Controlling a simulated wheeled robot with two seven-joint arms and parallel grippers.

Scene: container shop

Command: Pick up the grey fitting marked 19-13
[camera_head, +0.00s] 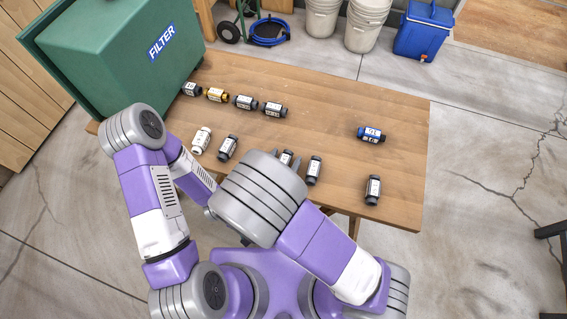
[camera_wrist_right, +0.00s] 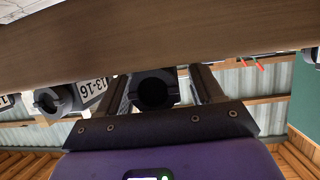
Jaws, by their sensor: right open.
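Several dark grey fittings lie on the wooden table; their markings are too small to read in the head view, so I cannot tell which is 19-13. My right gripper (camera_head: 288,158) is open at the table's near side, its fingers on either side of a dark grey fitting (camera_head: 286,157), partly hidden by my arm. In the right wrist view, the open end of a dark fitting (camera_wrist_right: 154,90) shows between the fingers (camera_wrist_right: 165,88). Beside it, a grey fitting (camera_wrist_right: 50,100) has a label reading like 13-16, in an inverted view. My left gripper is hidden.
Other grey fittings lie nearby (camera_head: 314,170), (camera_head: 228,148) and at the right (camera_head: 373,190). A white fitting (camera_head: 201,140), a yellow one (camera_head: 216,95) and a blue one (camera_head: 371,134) are also there. A green FILTER box (camera_head: 110,60) stands at the left. The table's right middle (camera_head: 340,110) is clear.

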